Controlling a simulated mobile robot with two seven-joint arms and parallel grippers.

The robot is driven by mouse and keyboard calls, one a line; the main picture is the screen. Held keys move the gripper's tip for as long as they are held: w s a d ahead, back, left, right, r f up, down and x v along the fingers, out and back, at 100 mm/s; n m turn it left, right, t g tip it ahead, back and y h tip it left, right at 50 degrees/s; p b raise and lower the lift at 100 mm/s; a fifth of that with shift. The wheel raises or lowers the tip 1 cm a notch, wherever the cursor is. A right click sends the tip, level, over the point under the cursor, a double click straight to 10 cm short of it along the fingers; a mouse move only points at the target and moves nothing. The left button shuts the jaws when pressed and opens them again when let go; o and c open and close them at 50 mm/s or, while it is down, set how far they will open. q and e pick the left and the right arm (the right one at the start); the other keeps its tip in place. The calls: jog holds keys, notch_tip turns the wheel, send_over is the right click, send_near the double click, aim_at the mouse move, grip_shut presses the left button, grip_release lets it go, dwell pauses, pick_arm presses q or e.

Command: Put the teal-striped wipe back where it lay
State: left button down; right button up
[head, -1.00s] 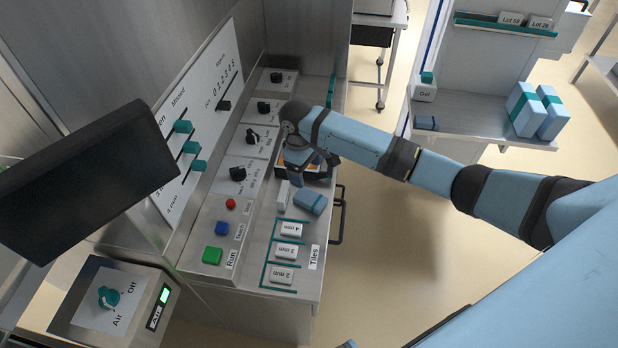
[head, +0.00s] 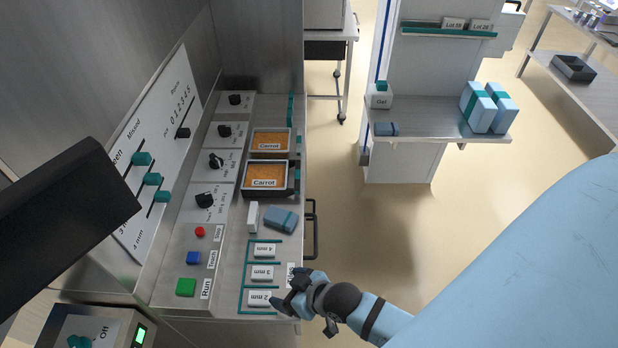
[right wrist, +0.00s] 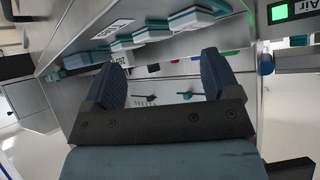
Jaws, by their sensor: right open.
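A blue folded wipe (head: 281,219) with a faint darker band lies flat on the steel counter, beside a small white block (head: 252,217). A second blue wipe-like item (head: 386,129) lies on the shelf across the aisle; I cannot tell clearly which one bears the teal stripe. My right gripper (head: 286,303) is at the counter's front right corner, by the 2 mm tile (head: 260,298), apart from both wipes. In the right wrist view its fingers (right wrist: 163,78) are spread with nothing between them. My left gripper is out of view.
Two carrot trays (head: 288,180) sit behind the wipe on the counter. Tiles in teal-edged slots (head: 262,272) lie in front. A dark handle (head: 312,228) juts from the counter's right side. The shelf (head: 440,128) holds blue boxes (head: 478,107) and a gel box (head: 381,100).

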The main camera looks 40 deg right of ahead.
jog(key=shift+m+t+h, duration=0.3)
jog(key=shift+t+h, duration=0.1)
jog(key=shift+t, duration=0.2)
jog(key=s, duration=0.1)
jog(key=s+d, duration=0.1)
jog(key=s, duration=0.1)
jog(key=s+d, duration=0.1)
jog(key=shift+s+d+f, duration=0.15)
jog(key=shift+s+f, duration=0.1)
jog(key=shift+f, duration=0.1)
jog(key=shift+r, duration=0.1)
notch_tip(320, 180, up, 9)
jog(key=p, duration=0.9)
jog(key=shift+d+r, duration=0.15)
